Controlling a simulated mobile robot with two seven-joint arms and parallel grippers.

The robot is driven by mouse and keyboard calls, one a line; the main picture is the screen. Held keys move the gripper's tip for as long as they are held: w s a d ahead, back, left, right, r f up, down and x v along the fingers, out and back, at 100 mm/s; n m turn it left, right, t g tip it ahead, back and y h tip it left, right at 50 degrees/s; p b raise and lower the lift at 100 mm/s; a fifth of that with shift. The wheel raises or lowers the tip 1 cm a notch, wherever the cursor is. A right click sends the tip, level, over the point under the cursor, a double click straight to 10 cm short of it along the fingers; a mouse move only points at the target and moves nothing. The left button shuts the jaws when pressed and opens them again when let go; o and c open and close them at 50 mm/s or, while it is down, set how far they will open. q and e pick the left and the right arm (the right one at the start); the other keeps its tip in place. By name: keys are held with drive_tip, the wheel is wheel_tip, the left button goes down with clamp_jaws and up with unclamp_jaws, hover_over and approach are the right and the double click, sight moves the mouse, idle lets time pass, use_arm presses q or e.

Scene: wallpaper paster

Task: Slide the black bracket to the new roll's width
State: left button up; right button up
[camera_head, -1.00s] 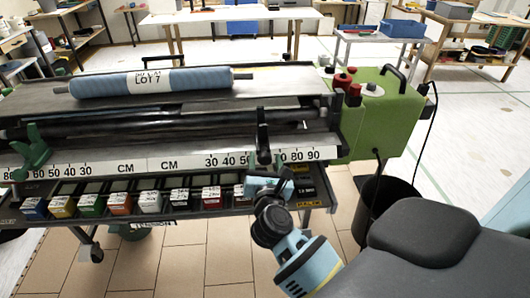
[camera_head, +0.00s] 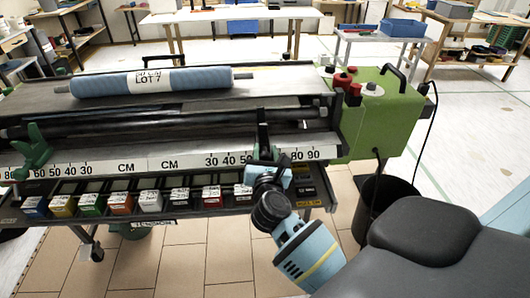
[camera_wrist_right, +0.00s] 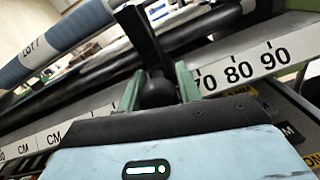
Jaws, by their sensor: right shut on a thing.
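The black bracket (camera_head: 263,130) stands upright on the front rail of the pasting machine, over the right half of the centimetre scale (camera_head: 225,160). My right gripper (camera_head: 265,158) is at its lower end. In the right wrist view, its green fingers (camera_wrist_right: 158,88) are shut on the round black knob at the foot of the bracket (camera_wrist_right: 143,35). The scale's 70, 80 and 90 marks show just right of the fingers. The blue roll (camera_head: 150,82), labelled LOT 7, lies across the machine's top. My left gripper is not in view.
A green bracket (camera_head: 33,148) stands at the left end of the scale. Several coloured boxes (camera_head: 122,203) sit in a tray below it. The green machine housing (camera_head: 385,125) is at the right, with a black bin (camera_head: 385,205) below. The scale right of the black bracket looks clear.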

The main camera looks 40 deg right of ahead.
drive_tip(key=shift+w+a+b, duration=0.15)
drive_tip(key=shift+w+a, duration=0.25)
drive_tip(key=shift+a, duration=0.25)
drive_tip(key=shift+w+a+b, duration=0.15)
drive_tip(key=shift+w+a, duration=0.2)
drive_tip(key=shift+a, duration=0.3)
drive_tip(key=shift+w+a+b, duration=0.15)
drive_tip(key=shift+w+a, duration=0.25)
drive_tip(key=shift+a, duration=0.25)
clamp_jaws()
drive_tip(key=shift+w+a, duration=0.25)
drive_tip(key=shift+a, duration=0.1)
drive_tip(key=o, duration=1.1)
unclamp_jaws()
drive_tip(key=shift+s, duration=0.15)
